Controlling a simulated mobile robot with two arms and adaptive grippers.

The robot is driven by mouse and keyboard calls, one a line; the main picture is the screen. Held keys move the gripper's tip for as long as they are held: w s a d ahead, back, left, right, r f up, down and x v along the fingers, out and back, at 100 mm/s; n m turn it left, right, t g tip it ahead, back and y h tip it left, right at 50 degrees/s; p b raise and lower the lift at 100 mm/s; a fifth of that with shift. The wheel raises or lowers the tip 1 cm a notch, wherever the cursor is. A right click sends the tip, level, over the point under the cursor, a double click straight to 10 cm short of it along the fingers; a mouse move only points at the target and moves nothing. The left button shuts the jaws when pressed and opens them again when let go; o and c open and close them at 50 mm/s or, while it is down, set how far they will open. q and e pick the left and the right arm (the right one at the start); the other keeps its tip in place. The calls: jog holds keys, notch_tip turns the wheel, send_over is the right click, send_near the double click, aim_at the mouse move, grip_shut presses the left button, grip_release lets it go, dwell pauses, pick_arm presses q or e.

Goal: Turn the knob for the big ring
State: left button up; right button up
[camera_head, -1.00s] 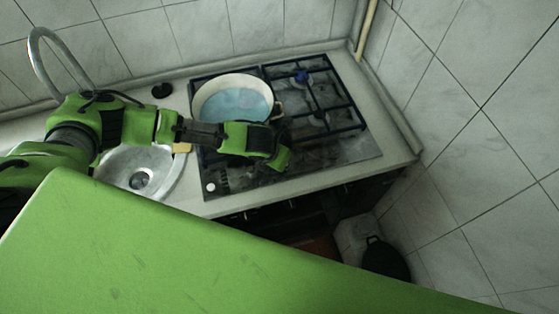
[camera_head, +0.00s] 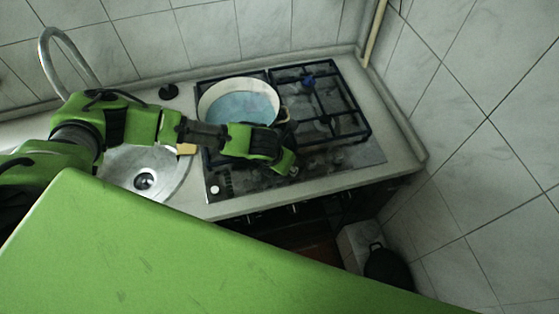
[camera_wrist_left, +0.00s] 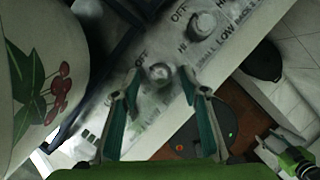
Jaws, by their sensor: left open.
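My left gripper (camera_head: 290,170) is over the front of the hob (camera_head: 362,158), pointing down at the control strip. In the left wrist view the left gripper (camera_wrist_left: 160,75) is open, with one finger on each side of a round metal knob (camera_wrist_left: 160,73). The fingertips appear level with the knob, but I cannot tell whether they touch it. A second knob (camera_wrist_left: 200,25) is farther up the strip, beside printed OFF, HI, SMALL and LOW marks. A pale knob (camera_head: 215,189) shows at the strip's left end.
A cream enamel pot (camera_head: 204,112) with blue inside stands on the left burners, close behind my gripper. Its cherry-patterned side (camera_wrist_left: 45,90) fills the wrist view's left. A sink (camera_head: 172,183) lies left; a tiled wall (camera_head: 480,130) bounds the right. A dark pot (camera_head: 388,267) is below.

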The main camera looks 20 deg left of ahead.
pick_arm(q)
jog(key=d+v, duration=0.1)
jog(key=v, duration=1)
jog(key=shift+a, duration=0.5)
